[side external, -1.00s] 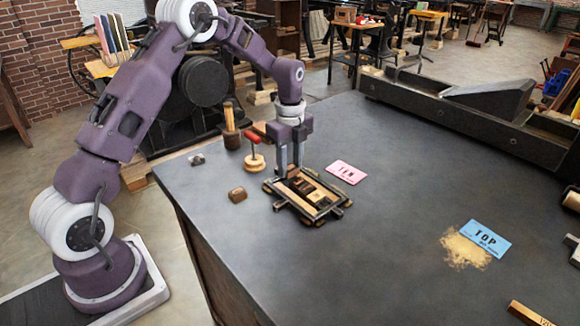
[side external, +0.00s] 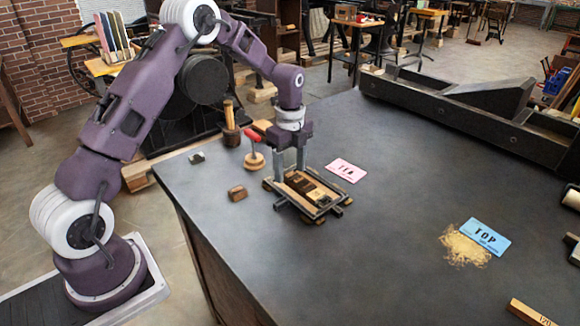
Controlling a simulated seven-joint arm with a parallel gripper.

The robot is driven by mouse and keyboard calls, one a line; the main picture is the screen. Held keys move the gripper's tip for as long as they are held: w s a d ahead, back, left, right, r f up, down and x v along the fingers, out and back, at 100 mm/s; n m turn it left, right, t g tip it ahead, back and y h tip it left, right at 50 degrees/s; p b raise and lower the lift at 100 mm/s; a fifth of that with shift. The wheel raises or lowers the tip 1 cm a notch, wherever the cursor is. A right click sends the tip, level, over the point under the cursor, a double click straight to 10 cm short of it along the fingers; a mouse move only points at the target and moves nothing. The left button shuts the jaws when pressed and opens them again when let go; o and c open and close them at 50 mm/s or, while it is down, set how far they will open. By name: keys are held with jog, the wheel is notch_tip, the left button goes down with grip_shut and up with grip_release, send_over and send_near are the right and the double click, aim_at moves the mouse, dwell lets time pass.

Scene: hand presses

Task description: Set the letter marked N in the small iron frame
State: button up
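The small iron frame (side external: 282,205) lies on the dark table top, below my gripper. Several wooden type blocks (side external: 314,191) sit in it, along with a pale strip. A dark block (side external: 293,178) lies at the frame's far left end, under my gripper; the marks on the blocks are too small to read, so I cannot tell which is N. My gripper (side external: 290,172) points straight down over that end, its two fingers apart with a clear gap between them. Another brown block (side external: 237,193) lies on the table left of the frame.
A pink card (side external: 346,170) that seems to read TEN lies behind the frame. A red-handled tool (side external: 254,158) and a small dark piece (side external: 196,158) stand to the left. A blue TOP card (side external: 484,237) lies by a sandy pile (side external: 464,247).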

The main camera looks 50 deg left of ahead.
aim_at(290, 174)
jog(key=s+d+r+n+t, duration=0.1)
jog(key=s+d+r+n, duration=0.15)
jog(key=r, duration=0.75)
jog(key=s+d+r+n, duration=0.1)
jog(key=s+r, duration=0.2)
jog(key=r, duration=0.7)
jog(key=s+d+r+n+t, duration=0.1)
jog(key=s+d+r+n, duration=0.15)
jog(key=s, duration=0.25)
jog(key=s+d+r+n+t, duration=0.1)
jog(key=s+d+r+n, duration=0.15)
jog(key=s, duration=0.25)
jog(key=s+d+f+n+t, duration=0.1)
jog(key=s+n, duration=0.3)
jog(key=s, duration=0.4)
jog(key=s+d+f+n+t, duration=0.1)
jog(key=s+d+f+n, duration=0.1)
jog(key=s+n, duration=0.3)
jog(key=s, duration=0.2)
jog(key=shift+s+d+f+t, duration=0.3)
jog(key=shift+s+d+f, duration=0.05)
jog(key=shift+d+f, duration=0.05)
